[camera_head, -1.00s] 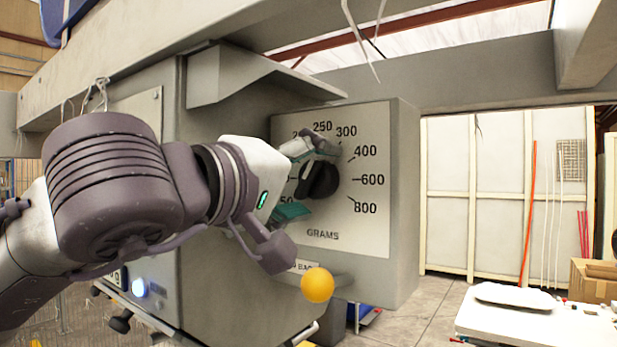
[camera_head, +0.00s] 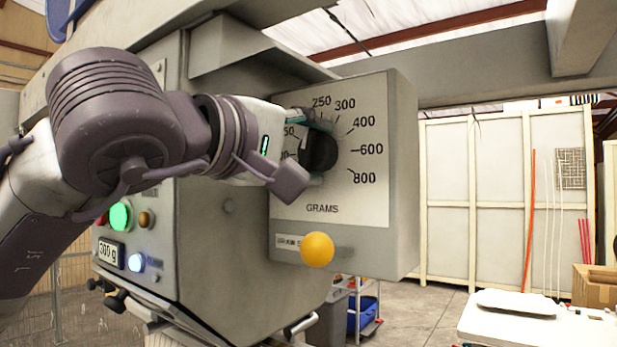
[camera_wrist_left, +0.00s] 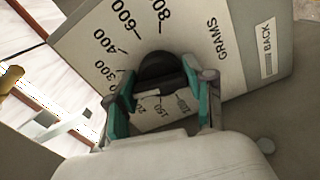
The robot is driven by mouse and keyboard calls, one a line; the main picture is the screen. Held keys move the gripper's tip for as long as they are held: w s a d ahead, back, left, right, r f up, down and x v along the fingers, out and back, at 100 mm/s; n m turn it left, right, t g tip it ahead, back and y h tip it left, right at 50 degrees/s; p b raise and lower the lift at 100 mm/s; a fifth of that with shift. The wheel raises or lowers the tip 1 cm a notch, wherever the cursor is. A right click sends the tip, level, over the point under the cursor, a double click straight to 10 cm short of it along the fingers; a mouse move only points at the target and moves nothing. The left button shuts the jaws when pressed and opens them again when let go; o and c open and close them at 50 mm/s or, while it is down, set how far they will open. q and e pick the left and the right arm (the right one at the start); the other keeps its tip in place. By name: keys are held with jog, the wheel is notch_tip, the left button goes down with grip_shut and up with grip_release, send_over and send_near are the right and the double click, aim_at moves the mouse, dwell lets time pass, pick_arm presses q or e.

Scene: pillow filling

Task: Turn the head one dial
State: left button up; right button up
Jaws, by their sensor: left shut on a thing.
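The black round dial (camera_head: 321,151) sits on a pale panel (camera_head: 345,192) printed GRAMS, with marks such as 250, 300, 400, 600 and 800 around it. My left gripper (camera_head: 306,148) is at the dial from the left, its fingers partly hidden by its own wrist. In the left wrist view the teal-padded fingers of my left gripper (camera_wrist_left: 162,92) are shut on the dial (camera_wrist_left: 160,68), one on each side. Where the dial points is hard to tell. My right gripper is not in view.
A yellow ball knob (camera_head: 317,249) sticks out below the dial panel. A white table (camera_head: 535,325) stands at the lower right.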

pick_arm(q)
jog(key=shift+f+n+b, duration=0.1)
jog(key=shift+n+b, duration=1.1)
jog(key=shift+n, duration=0.1)
jog(key=o, duration=1.2)
jog(key=v, duration=1.2)
